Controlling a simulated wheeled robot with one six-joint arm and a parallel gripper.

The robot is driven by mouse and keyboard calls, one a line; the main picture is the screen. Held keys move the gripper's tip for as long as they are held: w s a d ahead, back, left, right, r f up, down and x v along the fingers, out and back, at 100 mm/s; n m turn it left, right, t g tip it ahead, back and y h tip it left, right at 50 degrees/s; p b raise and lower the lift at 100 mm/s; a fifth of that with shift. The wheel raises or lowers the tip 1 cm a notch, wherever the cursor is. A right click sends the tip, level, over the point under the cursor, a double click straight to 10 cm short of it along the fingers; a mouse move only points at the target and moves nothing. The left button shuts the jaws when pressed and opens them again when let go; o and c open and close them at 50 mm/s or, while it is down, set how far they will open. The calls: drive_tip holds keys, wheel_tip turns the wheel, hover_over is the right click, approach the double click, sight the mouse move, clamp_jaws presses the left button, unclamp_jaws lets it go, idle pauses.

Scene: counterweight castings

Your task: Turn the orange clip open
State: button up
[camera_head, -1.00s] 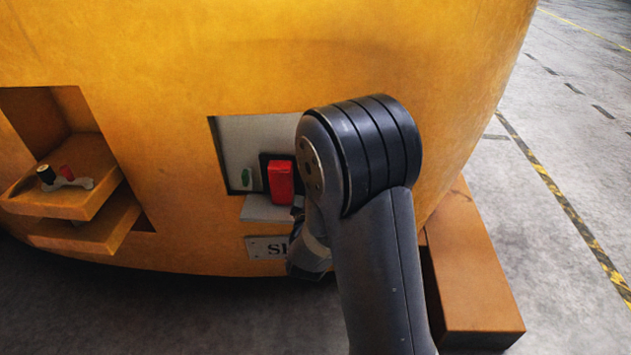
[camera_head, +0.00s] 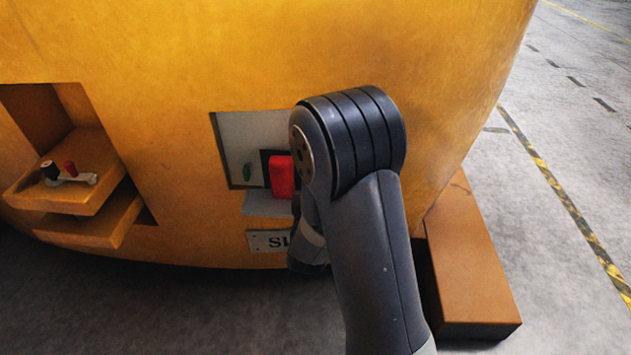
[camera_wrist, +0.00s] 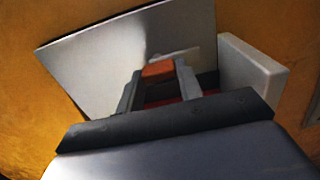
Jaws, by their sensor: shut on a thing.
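The orange clip (camera_wrist: 158,70) shows in the wrist view between the two fingers of my gripper (camera_wrist: 157,80), which is shut on it. It lies in front of a pale grey panel (camera_wrist: 105,60). Part of the clip is hidden by the fingers and the gripper body, so I cannot tell how far it is turned. In the head view my arm covers the gripper and the clip, at the right part of a recess (camera_head: 232,140) in the yellow casting.
A partly hidden lettered plate (camera_head: 265,241) is below. Stepped ledges (camera_head: 75,200) jut out at left. A brown block (camera_head: 465,260) stands at right, with open floor beyond.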

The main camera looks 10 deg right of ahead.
drive_tip(key=o, duration=1)
drive_tip(key=shift+s, duration=0.1)
drive_tip(key=p+v, duration=0.1)
drive_tip(key=v, duration=0.9)
drive_tip(key=shift+s+a, duration=0.1)
drive_tip(key=shift+s, duration=0.2)
drive_tip(key=b+x, duration=0.1)
drive_tip(key=x, duration=1)
drive_tip(key=shift+s, duration=0.1)
drive_tip(key=shift+s+a, duration=0.1)
